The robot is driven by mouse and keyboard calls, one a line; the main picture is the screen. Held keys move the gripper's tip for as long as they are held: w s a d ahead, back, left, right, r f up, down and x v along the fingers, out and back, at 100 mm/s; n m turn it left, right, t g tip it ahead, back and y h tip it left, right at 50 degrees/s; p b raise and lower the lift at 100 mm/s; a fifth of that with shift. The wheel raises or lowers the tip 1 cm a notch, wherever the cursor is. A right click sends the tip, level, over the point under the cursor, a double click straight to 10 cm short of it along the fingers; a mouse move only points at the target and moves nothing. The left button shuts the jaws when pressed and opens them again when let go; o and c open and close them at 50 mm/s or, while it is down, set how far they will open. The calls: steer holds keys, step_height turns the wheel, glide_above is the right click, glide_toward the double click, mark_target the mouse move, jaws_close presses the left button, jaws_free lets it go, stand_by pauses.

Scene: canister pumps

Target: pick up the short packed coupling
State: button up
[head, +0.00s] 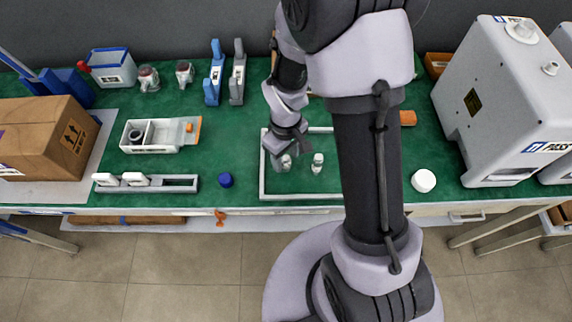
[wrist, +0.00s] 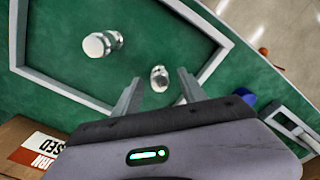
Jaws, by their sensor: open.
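My gripper (wrist: 160,86) is open in the wrist view, its two fingers apart. A small grey-white coupling (wrist: 159,77), the shorter-looking of two, shows in the gap between the fingertips, with no visible contact. In the head view this coupling (head: 286,163) is just below my gripper (head: 287,152), partly covered by it. A second, longer-looking coupling (wrist: 102,43) with a white end lies off to the left in the wrist view; in the head view it is the right one (head: 318,162). Both are inside a grey rectangular frame (head: 263,180) on the green bench top.
A blue cap (head: 225,180) is left of the frame, and a grey slotted rack (head: 180,184) is farther left. A white round cap (head: 423,181) and a large grey machine (head: 505,100) are at right. A cardboard box (wrist: 22,150) shows at the wrist view's lower left.

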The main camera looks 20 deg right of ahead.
steer(key=shift+r, duration=0.2)
steer(key=shift+c, duration=0.9)
jaws_close()
